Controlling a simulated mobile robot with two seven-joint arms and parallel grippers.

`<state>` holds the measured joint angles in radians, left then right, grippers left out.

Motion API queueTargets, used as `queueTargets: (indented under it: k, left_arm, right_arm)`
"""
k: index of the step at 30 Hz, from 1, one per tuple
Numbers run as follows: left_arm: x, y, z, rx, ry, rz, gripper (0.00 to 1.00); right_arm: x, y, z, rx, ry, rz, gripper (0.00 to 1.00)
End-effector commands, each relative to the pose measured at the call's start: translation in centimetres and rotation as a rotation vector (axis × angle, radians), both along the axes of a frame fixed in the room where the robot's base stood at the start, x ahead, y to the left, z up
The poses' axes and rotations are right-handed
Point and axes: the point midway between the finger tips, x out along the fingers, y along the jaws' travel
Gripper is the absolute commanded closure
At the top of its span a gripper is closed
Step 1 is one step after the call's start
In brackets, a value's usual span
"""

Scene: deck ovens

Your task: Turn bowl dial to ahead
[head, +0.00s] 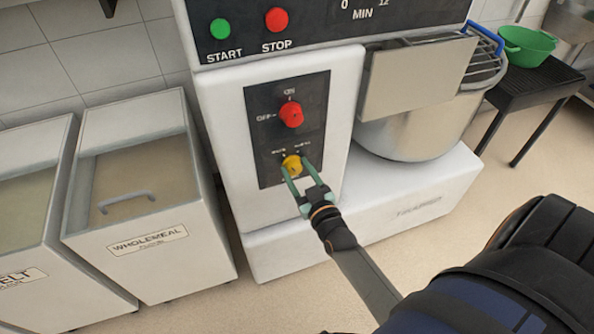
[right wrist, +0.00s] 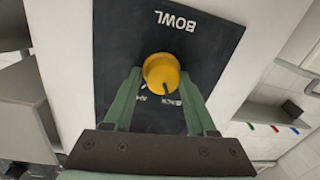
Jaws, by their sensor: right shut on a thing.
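The yellow bowl dial (head: 292,165) sits low on the black panel of the mixer, below a red on/off dial (head: 291,114). In the right wrist view the bowl dial (right wrist: 160,70) shows under an upside-down BOWL label. Its dark pointer mark points down and slightly right there, toward small labels partly hidden by the fingers and too small to read surely. My right gripper (head: 295,168) is shut on the bowl dial, with a green finger on either side. My left gripper is not in view.
Green START (head: 220,28) and red STOP (head: 276,19) buttons are above. A steel mixing bowl (head: 418,135) with a guard stands at the right. Flour bins, one marked WHOLEMEAL (head: 150,240), stand at the left. A green bowl (head: 527,46) rests on a black stand (head: 540,85).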

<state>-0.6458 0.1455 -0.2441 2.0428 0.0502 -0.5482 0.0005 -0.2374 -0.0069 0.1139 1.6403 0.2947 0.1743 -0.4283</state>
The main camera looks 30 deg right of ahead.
Motion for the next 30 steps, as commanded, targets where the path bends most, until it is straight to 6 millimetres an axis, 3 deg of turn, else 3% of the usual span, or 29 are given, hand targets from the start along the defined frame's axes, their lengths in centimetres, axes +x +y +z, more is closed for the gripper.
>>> queueTargets:
  k: [1,10,20,30]
  left_arm:
    - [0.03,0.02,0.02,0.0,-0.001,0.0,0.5]
    - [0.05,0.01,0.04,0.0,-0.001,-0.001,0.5]
    - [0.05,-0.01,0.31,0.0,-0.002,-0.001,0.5]
    - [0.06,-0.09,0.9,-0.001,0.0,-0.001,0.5]
  right_arm:
    - [0.0,0.26,-0.07,0.001,0.002,0.005,0.67]
    - [0.01,0.41,-0.11,0.002,0.003,0.007,0.99]
    - [0.03,0.53,-0.09,0.059,-0.009,0.009,0.99]
    - [0.03,0.48,-0.13,0.303,-0.066,0.008,0.99]
